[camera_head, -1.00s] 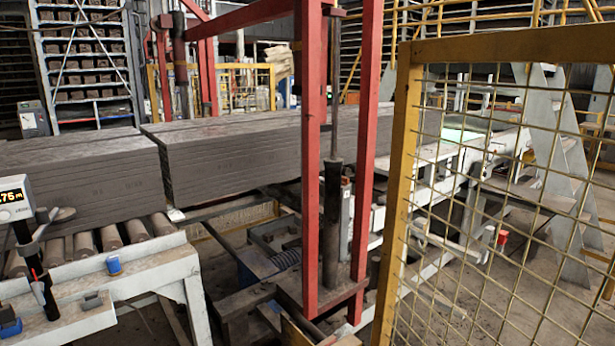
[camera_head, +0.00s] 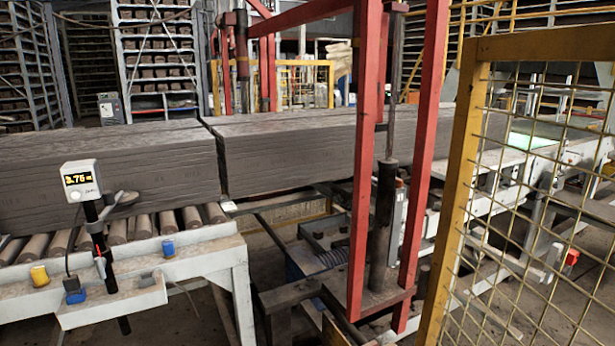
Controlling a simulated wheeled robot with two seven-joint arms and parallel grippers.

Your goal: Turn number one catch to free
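Neither of my grippers is in view. No part is readably marked as number one catch, and I cannot tell which part it is. On the white conveyor frame (camera_head: 205,262) at the left sit a small yellow block (camera_head: 39,276) and a small blue block (camera_head: 168,248). Another blue piece (camera_head: 74,291) sits on the front ledge, with a cable running to it. A display box (camera_head: 82,180) reading about 3.76 stands on a dark post, with a grey lever-like part (camera_head: 122,199) beside it.
Long grey clay slabs (camera_head: 110,170) lie on rollers (camera_head: 143,226). A red upright frame (camera_head: 362,170) stands mid-view. A yellow mesh fence (camera_head: 455,200) closes off the right. A red piece (camera_head: 572,257) shows behind the mesh. Brick racks (camera_head: 158,60) stand behind.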

